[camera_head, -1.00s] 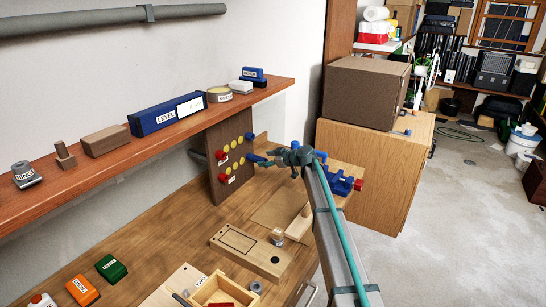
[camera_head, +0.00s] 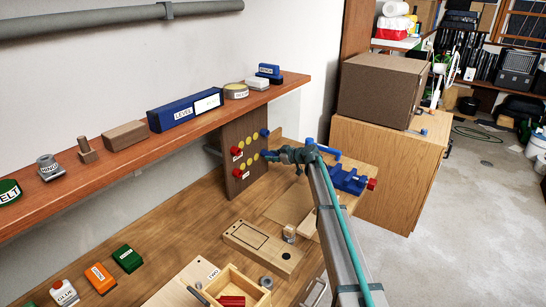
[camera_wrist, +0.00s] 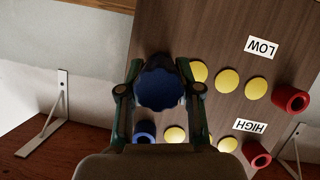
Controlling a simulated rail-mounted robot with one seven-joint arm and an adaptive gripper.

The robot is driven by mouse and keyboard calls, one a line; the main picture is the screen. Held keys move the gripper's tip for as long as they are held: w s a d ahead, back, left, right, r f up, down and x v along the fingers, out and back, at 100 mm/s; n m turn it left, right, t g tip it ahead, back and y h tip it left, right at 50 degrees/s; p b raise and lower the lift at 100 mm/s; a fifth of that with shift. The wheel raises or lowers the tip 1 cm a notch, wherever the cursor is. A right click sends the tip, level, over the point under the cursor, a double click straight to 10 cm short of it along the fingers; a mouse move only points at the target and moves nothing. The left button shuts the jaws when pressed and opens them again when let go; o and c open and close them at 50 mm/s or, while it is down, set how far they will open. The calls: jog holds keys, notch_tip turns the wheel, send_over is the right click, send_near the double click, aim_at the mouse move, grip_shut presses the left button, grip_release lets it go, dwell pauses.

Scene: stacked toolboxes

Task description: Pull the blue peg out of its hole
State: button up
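The upright brown peg board (camera_head: 230,183) carries red and blue pegs and yellow discs. In the wrist view a blue peg (camera_wrist: 158,88) sits between the two fingers of my gripper (camera_wrist: 158,72), level with the LOW row. The fingers lie against both its sides with no clear gap. It looks larger and nearer than the other pegs; how deep it sits is hidden. A second blue peg (camera_wrist: 145,131) is partly hidden beside the fingers; in the head view it is the upper blue peg (camera_head: 264,133). My gripper (camera_head: 272,155) is at the board's right edge.
Red pegs (camera_wrist: 291,99) stand at the other end of the rows, past yellow discs (camera_wrist: 227,81). A wooden shelf (camera_head: 110,172) with labelled items runs above the workbench (camera_head: 190,225). A blue vise (camera_head: 347,182) stands close right of my arm. The floor at right is mostly clear.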

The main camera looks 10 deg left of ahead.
jog(key=shift+c, duration=1.2)
jog(key=o, duration=0.4)
grip_shut()
jog(key=shift+s+d, duration=0.1)
jog(key=shift+d, duration=0.05)
jog(key=shift+s+d+f+b, duration=0.1)
jog(key=shift+s+d+b, duration=0.3)
jog(key=shift+d+b, duration=0.6)
jog(key=shift+s+d+b, duration=0.55)
jog(key=shift+d+b, duration=0.35)
jog(key=shift+b, duration=0.15)
